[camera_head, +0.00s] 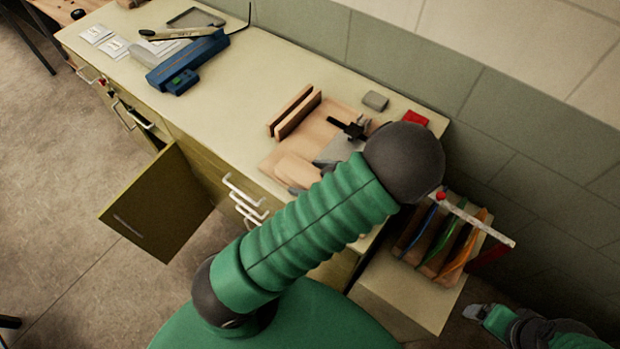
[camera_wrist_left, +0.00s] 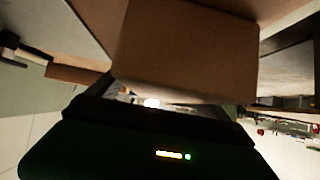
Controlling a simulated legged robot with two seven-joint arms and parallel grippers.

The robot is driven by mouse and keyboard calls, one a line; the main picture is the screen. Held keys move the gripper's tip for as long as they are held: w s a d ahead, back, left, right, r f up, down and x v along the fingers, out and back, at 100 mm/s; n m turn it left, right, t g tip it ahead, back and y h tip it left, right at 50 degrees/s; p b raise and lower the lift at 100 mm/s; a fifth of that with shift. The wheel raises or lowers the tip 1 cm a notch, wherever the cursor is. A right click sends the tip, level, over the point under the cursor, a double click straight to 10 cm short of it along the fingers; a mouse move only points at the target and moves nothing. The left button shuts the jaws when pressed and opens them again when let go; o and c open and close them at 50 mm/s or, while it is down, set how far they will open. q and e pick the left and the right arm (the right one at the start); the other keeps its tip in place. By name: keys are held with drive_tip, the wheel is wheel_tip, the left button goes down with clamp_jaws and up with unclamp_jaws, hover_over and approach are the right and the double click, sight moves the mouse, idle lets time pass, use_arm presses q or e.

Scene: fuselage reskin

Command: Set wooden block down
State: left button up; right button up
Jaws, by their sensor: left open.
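A wooden block (camera_wrist_left: 185,48) fills the upper middle of the left wrist view, close in front of my left gripper (camera_wrist_left: 155,100). The gripper's dark body lies across the bottom of that view; it is open, and whether a finger touches the block is unclear. In the head view my green left arm reaches over the workbench, and its dark joint hides most of the gripper. A light wooden block (camera_head: 297,170) lies at the bench's front edge, by the arm. Part of my right arm shows at the lower right; its jaws are unclear.
On the workbench (camera_head: 235,85) are a wooden board (camera_head: 310,138) with upright wooden strips (camera_head: 295,112), a black clamp-like part (camera_head: 350,129), a grey piece (camera_head: 375,101) and a red item (camera_head: 415,118). A blue tool (camera_head: 187,62) lies left. A rack (camera_head: 440,245) stands right. A cabinet door (camera_head: 158,205) hangs open.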

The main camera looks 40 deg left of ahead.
use_arm(q)
drive_tip(key=shift+a, duration=0.1)
drive_tip(key=shift+c, duration=0.4)
drive_tip(key=shift+s+d+r, duration=0.1)
drive_tip(key=shift+d+r, duration=0.1)
drive_tip(key=shift+d, duration=0.4)
drive_tip(key=c, duration=0.5)
drive_tip(key=shift+d+r, duration=0.1)
drive_tip(key=shift+d, duration=0.25)
drive_tip(key=c, duration=0.5)
drive_tip(key=shift+a, duration=0.25)
drive_tip(key=c, duration=0.5)
drive_tip(key=shift+a, duration=0.25)
drive_tip(key=c, duration=0.3)
use_arm(e)
drive_tip(key=shift+s+d, duration=0.1)
drive_tip(key=shift+d, duration=0.05)
